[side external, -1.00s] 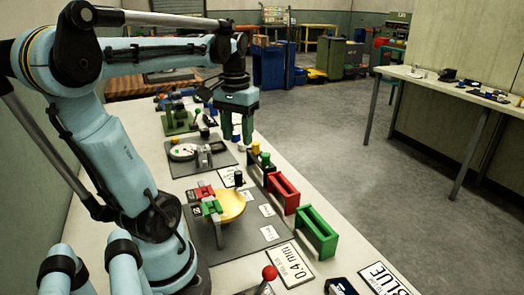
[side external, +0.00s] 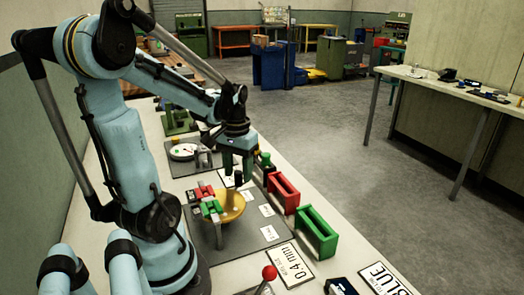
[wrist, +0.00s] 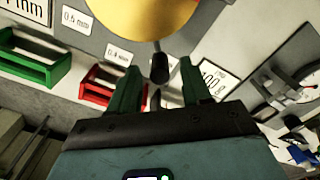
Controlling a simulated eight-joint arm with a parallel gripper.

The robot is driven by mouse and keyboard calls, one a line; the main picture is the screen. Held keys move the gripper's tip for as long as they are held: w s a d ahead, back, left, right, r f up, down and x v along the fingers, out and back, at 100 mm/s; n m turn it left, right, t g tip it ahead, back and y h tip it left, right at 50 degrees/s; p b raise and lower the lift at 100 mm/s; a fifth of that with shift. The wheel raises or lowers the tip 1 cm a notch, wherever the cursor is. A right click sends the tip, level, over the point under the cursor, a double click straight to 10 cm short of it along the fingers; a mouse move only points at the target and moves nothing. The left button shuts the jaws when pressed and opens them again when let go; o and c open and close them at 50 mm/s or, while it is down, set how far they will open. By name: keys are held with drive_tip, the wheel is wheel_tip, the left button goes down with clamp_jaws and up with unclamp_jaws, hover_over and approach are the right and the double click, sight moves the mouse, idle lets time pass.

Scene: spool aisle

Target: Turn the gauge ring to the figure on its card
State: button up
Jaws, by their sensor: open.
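The gauge ring is a yellow disc (side external: 232,205) on a dark grey plate (side external: 245,240); its edge fills the top of the wrist view (wrist: 140,15). A dark knob (wrist: 160,66) on a short stem sticks out from the ring. My gripper (side external: 238,177) is open over the ring's far side. In the wrist view its green fingers (wrist: 157,75) stand either side of the knob, with gaps; contact is not visible. A card reading 0.4 mm (side external: 290,265) lies by the plate's near edge. Small plate labels read 0.6 mm (wrist: 75,20) and 0.4 mm (wrist: 120,56).
Red and green blocks (side external: 208,200) on a bracket overhang the ring's left side. A red open box (side external: 283,193) and a green one (side external: 316,232) stand along the right edge. A dial scale (side external: 185,152) is beyond. A red-knobbed lever (side external: 269,273) is in front.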

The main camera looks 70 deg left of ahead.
drive_tip(key=shift+f, duration=0.65)
clamp_jaws()
